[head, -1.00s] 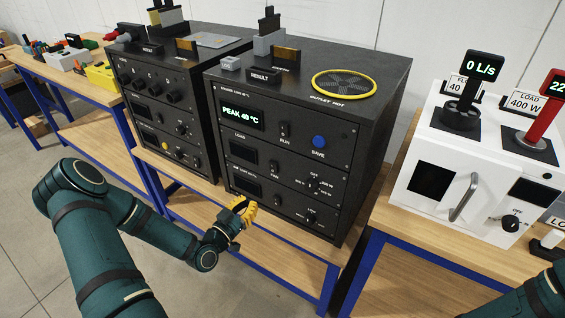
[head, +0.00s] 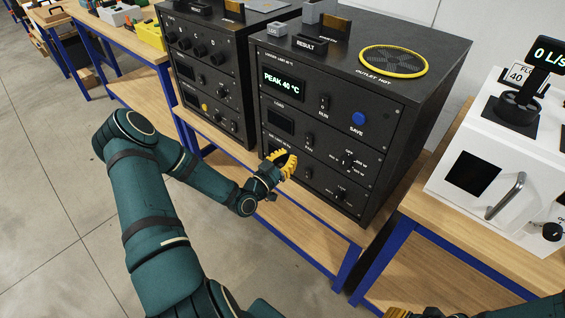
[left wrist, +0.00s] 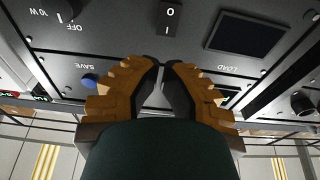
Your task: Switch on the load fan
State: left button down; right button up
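The load fan switch, a black rocker marked FAN (head: 308,140), is on the middle panel of the black rack unit (head: 400,118), right of the LOAD display (head: 281,121). In the upside-down left wrist view, the rocker (left wrist: 171,17) shows O and I marks, beside the LOAD display (left wrist: 246,35). My left gripper (head: 288,160) is in front of the lower panel, just below and left of the switch. Its yellow fingers (left wrist: 162,63) are nearly together and hold nothing, apart from the rocker. Yellow fingers of my right gripper (head: 400,312) show at the bottom edge, mostly cut off.
The upper panel has a PEAK 40 °C display (head: 284,83), a RUN switch (head: 324,103) and a blue SAVE button (head: 358,118). A second black unit (head: 205,70) stands left. A white box with a handle (head: 490,170) stands on the right bench.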

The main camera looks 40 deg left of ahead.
aim_at(310, 137)
pick_arm(q)
jog(key=w, duration=0.6)
jog(key=w+r, duration=0.1)
jog(key=w, duration=0.2)
jog(key=shift+d+r, duration=0.1)
jog(key=shift+d, duration=0.25)
pick_arm(e)
jog(key=shift+s+f, duration=0.1)
jog(key=shift+f, duration=0.1)
pick_arm(q)
jog(key=shift+w+r+g, duration=0.25)
jog(key=shift+w+g, duration=0.1)
jog(key=shift+g, duration=0.15)
jog(key=shift+f, duration=0.2)
pick_arm(e)
jog(key=shift+r, duration=0.3)
jog(key=shift+f, duration=0.1)
